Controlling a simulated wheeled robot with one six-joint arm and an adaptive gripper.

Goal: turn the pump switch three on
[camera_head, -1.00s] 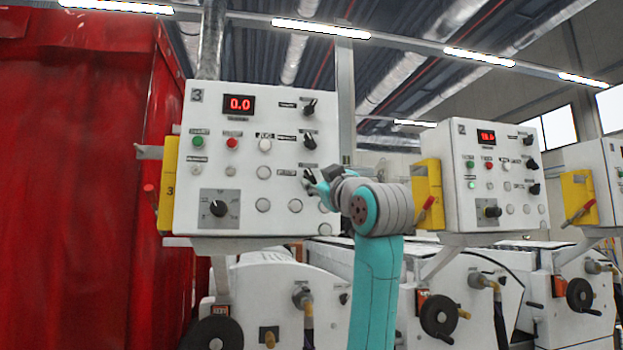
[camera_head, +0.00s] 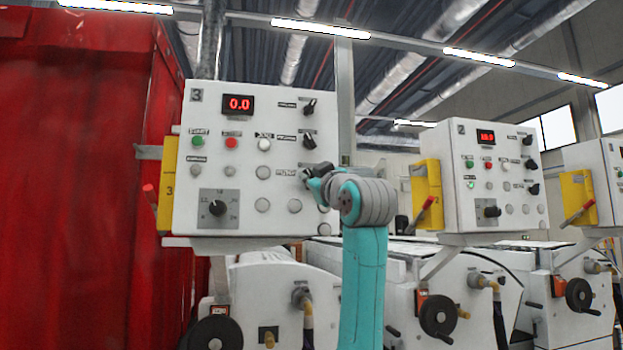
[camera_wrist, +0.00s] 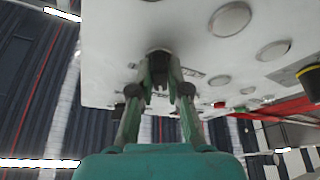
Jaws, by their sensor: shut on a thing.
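Control panel 3 (camera_head: 240,105) is a white box with a red 0.0 display. Its right side holds a column of black rotary switches, the top one (camera_head: 310,106) and the middle one (camera_head: 309,141) in plain view. My gripper (camera_head: 308,175) is at the lowest switch of this column, right of a small label that seems to read PUMP, and mostly hides that switch. In the wrist view, the two green fingers stand on either side of the dark pump switch knob (camera_wrist: 159,58) and are shut on it. How far the knob is turned cannot be told.
A large dial (camera_head: 217,208), a green button (camera_head: 197,142) and a red button (camera_head: 231,143) are on panel 3. A yellow piece (camera_head: 167,185) sits on its left edge. Panel 2 (camera_head: 455,205) stands to the right, and a red curtain (camera_head: 75,150) to the left.

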